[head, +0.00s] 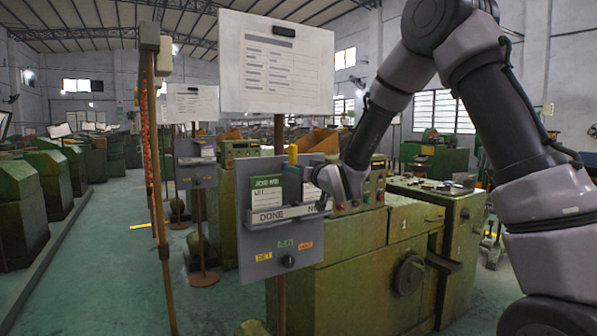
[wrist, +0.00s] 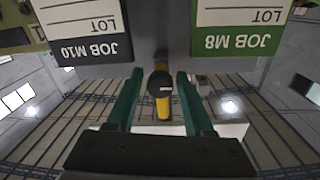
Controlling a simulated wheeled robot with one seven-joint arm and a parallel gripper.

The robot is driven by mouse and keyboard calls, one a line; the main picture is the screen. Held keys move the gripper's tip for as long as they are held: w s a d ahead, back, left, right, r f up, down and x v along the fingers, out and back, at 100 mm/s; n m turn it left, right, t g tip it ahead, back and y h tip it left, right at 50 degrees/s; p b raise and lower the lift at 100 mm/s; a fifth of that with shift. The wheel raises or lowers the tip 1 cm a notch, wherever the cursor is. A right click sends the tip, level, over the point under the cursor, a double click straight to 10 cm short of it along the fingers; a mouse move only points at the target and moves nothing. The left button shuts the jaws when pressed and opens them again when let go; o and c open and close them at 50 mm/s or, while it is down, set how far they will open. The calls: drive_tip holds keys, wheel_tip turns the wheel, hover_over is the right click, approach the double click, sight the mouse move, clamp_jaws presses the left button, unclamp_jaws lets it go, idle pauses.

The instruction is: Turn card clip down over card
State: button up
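The card clip (wrist: 162,102) is a yellow bar on a dark round pivot. In the head view the clip (head: 292,154) stands upright above the top edge of the grey board (head: 255,245). A card with a green header, JOB M8 (head: 266,193), sits in the left pocket, marked DONE. The wrist view, upside down, shows this card (wrist: 240,28) and a black-headed JOB M10 card (wrist: 85,30). My gripper (wrist: 160,78) is open, its green fingers on either side of the clip with gaps. In the head view my wrist hides most of the M10 card and its pocket.
A white notice sheet (head: 275,62) hangs on the post above the board. The board's lower part has coloured labels and a black knob (head: 288,261). A green machine (head: 355,285) stands close behind. Open floor (head: 110,270) lies to the left.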

clamp_jaws()
idle(1.2)
